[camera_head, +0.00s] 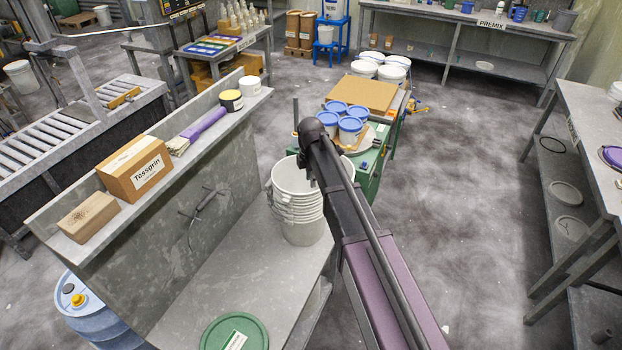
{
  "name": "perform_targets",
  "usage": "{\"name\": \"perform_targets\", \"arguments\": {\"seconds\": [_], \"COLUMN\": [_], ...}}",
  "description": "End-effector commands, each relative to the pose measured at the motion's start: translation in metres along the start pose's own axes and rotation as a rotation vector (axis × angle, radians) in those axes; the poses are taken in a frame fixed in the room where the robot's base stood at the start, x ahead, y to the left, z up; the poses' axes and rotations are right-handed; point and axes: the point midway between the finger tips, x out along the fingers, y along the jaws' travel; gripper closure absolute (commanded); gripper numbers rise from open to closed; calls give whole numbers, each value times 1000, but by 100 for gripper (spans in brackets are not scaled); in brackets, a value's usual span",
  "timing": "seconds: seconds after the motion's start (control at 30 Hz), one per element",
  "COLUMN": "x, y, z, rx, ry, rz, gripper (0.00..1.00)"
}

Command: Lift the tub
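Several white tubs with blue lids (349,125) stand close together on a green machine or cart beyond my arm. Which of them the task means, I cannot tell. A nest of open white pails (304,228) stands on the grey bench, left of my arm. My arm reaches up from the lower right. Its dark end, with my gripper (308,170), appears over the right side of the top pail's mouth. The arm hides part of the pails and part of the tub group. The fingers are too dark and small to show whether they are open or holding anything.
A grey ledge (160,150) left of the pails carries a Tessgrin box (133,170), a wooden block and small jars. A green lid (235,332) is at the bench front. White pails (380,68) stand behind a cardboard sheet (362,94). The floor to the right is clear.

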Motion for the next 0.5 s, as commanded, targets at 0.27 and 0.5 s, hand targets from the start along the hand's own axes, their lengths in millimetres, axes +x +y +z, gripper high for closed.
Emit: {"name": "perform_targets", "arguments": {"seconds": [0.27, 0.5], "x": [32, 50], "y": [0, 0], "z": [1, 1], "rx": [2, 1], "ry": [0, 0], "rz": [0, 0], "gripper": [63, 63]}}
